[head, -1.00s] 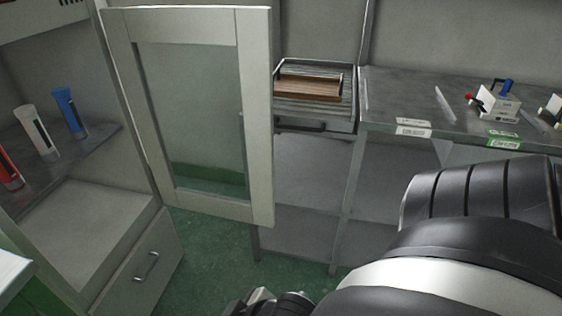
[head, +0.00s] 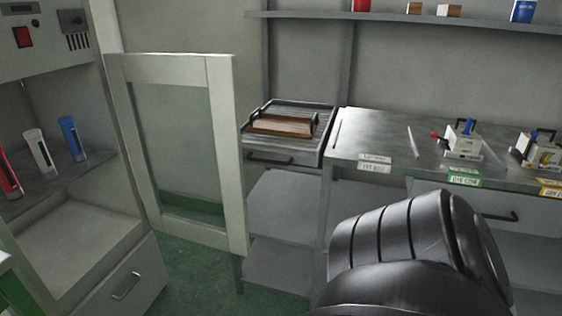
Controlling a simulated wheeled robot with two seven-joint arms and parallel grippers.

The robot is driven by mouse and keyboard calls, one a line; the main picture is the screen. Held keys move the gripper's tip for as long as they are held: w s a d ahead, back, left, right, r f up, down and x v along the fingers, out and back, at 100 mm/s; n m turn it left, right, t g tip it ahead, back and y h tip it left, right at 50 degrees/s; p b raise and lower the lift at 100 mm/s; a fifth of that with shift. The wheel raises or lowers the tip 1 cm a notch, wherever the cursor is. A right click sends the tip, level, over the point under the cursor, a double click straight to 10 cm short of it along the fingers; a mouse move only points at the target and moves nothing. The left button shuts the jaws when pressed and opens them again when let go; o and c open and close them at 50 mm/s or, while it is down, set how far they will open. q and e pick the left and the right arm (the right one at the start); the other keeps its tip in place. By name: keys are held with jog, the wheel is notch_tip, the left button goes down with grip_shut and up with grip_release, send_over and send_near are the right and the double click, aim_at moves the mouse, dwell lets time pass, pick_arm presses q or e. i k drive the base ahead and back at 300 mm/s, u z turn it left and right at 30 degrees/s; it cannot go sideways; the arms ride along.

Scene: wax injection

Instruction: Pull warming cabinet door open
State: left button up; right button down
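The warming cabinet door (head: 222,160), a pale frame with a glass pane, stands swung open in the head view, to the right of the cabinet opening. The warming cabinet (head: 75,225) is at the left, with its inside exposed. A red tube (head: 8,175), a white tube (head: 39,151) and a blue tube (head: 72,138) stand on its shelf. A black and grey link of my own arm fills the lower right. Neither of my grippers shows, and nothing is seen touching the door.
A metal bench (head: 385,140) with small clamp devices (head: 463,140) stands at the right. A wooden tray (head: 283,124) sits on a drawer unit (head: 285,152) behind the door. A wall shelf (head: 400,18) runs above. Green floor (head: 190,275) is clear below the door.

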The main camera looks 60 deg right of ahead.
aim_at(218, 73)
jog(key=u, duration=0.4)
jog(key=k, duration=0.25)
jog(key=z, duration=1.45)
jog(key=i, duration=0.4)
